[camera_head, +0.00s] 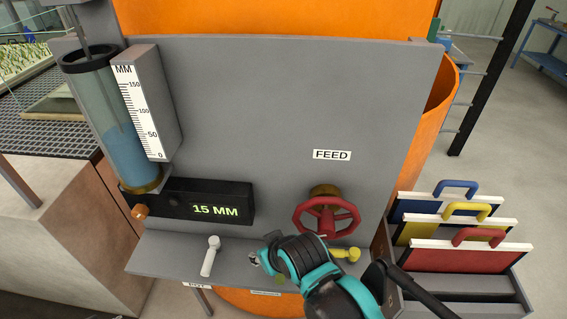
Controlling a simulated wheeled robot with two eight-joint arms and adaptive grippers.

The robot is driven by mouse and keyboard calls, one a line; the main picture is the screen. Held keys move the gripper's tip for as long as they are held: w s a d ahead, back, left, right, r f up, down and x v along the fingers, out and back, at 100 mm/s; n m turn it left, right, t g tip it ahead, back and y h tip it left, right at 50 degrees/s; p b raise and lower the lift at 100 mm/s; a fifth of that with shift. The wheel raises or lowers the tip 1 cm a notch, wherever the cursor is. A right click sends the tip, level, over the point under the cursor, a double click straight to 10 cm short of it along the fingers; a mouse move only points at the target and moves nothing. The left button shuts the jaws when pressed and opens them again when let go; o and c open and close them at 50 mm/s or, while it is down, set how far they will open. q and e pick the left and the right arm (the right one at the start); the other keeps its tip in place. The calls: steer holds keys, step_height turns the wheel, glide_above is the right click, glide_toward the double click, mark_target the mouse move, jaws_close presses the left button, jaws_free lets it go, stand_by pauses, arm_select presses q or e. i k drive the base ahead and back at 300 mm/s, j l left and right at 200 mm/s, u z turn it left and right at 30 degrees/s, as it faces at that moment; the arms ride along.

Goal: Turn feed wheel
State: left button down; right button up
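The red feed wheel (326,213) sits on a brass fitting on the grey panel, under a white label (332,155) reading FEED. My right arm comes in from the lower right and covers part of the view just below the wheel. My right gripper (258,259) is at the end of that arm, below and left of the wheel, over the grey ledge. Its fingers are small and partly hidden, so I cannot tell if they are open. It does not appear to hold the wheel. My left gripper is not in view.
A black display (215,210) reads 15 MM. A clear cylinder (127,152) with blue liquid stands beside a MM scale (141,115). A white lever (210,256) and a yellow one (346,254) are on the ledge (165,255). Handled coloured plates (470,258) stand right.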

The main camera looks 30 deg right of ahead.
mark_target(327, 218)
steer(key=l+z, duration=0.15)
steer(key=z, duration=0.25)
steer(key=l+z, duration=0.1)
steer(key=z, duration=0.3)
steer(key=l+z, duration=0.15)
steer(key=z, duration=0.25)
steer(key=k+j+u, duration=0.1)
steer(key=u, duration=0.25)
steer(key=k+j+u, duration=0.1)
steer(key=j+u, duration=0.55)
steer(key=z, duration=0.4)
steer(key=j+z, duration=0.1)
steer(key=z, duration=1.1)
steer(key=k+j, duration=0.05)
